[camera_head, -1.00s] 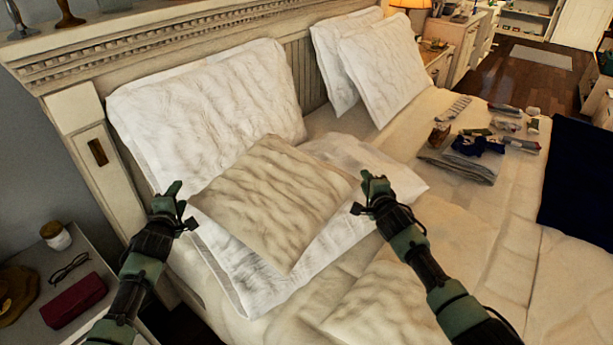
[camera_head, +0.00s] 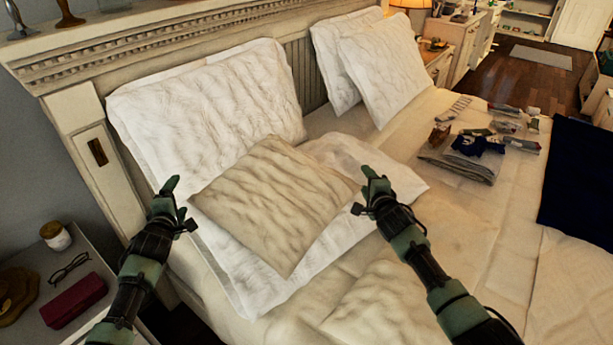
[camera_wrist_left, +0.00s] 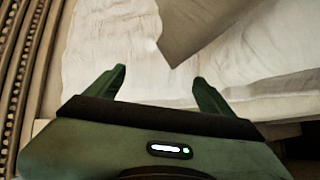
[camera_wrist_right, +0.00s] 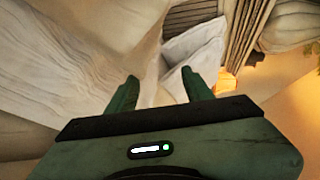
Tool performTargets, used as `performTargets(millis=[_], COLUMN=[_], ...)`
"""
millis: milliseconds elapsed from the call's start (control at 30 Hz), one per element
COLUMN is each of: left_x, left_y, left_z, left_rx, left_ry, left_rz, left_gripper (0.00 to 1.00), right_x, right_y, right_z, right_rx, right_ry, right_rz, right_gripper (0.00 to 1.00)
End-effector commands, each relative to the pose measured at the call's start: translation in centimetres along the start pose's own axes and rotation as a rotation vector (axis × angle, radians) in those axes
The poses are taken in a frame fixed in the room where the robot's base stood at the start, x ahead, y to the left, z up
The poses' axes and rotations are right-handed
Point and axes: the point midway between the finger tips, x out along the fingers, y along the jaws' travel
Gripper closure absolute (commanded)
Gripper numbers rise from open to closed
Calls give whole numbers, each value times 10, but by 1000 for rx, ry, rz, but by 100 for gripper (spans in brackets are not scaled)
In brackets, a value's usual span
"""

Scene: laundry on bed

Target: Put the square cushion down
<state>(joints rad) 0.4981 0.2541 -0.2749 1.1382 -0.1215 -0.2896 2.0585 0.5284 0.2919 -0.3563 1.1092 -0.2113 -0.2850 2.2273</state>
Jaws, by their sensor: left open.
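The square cushion (camera_head: 272,203), beige and wrinkled, lies tilted against the large white pillows, with one corner toward the bed's front. Its edge shows in the left wrist view (camera_wrist_left: 195,30). My left gripper (camera_head: 172,200) is open and empty, just left of the cushion's left corner, with a small gap. In the left wrist view its fingers (camera_wrist_left: 160,85) are spread with nothing between them. My right gripper (camera_head: 366,190) is at the cushion's right corner. In the right wrist view its fingers (camera_wrist_right: 162,88) stand apart, with pale fabric behind or between them; I cannot tell whether they grip it.
White pillows (camera_head: 215,105) lean on the carved headboard (camera_head: 160,45); two more (camera_head: 385,65) stand farther along. Folded clothes (camera_head: 460,163) and small items lie on the bed's far right. A nightstand (camera_head: 100,320) holds glasses and a red case at left.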

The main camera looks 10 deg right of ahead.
Motion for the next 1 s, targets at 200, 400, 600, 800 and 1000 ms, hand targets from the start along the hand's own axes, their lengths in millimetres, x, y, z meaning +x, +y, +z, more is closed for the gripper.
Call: performTargets(millis=[200, 400, 600, 800, 1000], left_x=[-27, -63, -95, -112, -115], left_y=[-1, -2, -1, -1, 0], left_z=[0, 0, 1, 0, 0], left_rx=[-1, -1, -1, 0, 1], left_ry=[-1, -1, -1, 0, 0], left_rz=[-1, -1, -1, -1, -1], left_gripper=[17, 17, 17, 17, 17], right_x=[0, 0, 0, 0, 0], right_y=[-1, -1, -1, -1, -1], right_z=[0, 0, 0, 0, 0], right_rx=[0, 0, 0, 0, 0], right_ry=[-1, -1, -1, -1, -1], right_rz=[-1, -1, -1, -1, -1], right_gripper=[50, 50, 50, 50, 50])
